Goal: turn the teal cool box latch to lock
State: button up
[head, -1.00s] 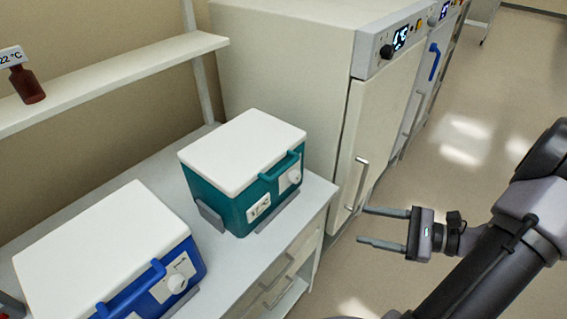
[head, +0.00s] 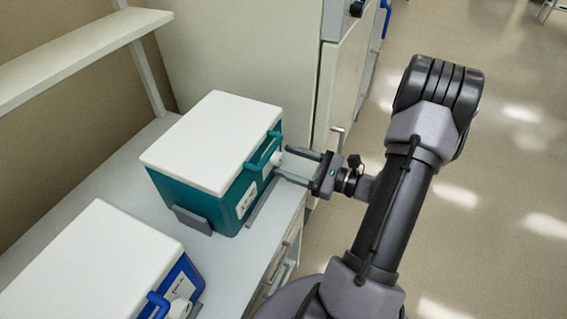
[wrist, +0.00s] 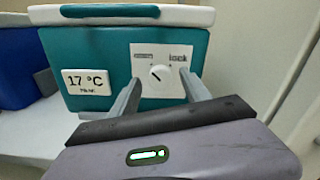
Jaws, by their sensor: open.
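The teal cool box (head: 218,185) with a white lid stands on the bench in the head view. In the wrist view its front (wrist: 110,50) faces me. Its round white latch knob (wrist: 158,76) sits on a white plate, with "lock" printed at the upper right and a smaller label at the upper left. The dark mark on the knob appears to point to the upper left. My gripper (head: 282,162) is open in front of the knob. In the wrist view its fingers (wrist: 160,79) stand left and right of the knob; contact cannot be told.
A blue cool box (head: 100,265) with a white lid stands at the front left on the same bench (head: 85,195). A tall cream cabinet (head: 250,65) stands behind the teal box. A teal handle (head: 264,152) juts out above the knob. The floor to the right is open.

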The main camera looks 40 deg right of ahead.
jog(key=shift+x, duration=0.9)
grip_shut()
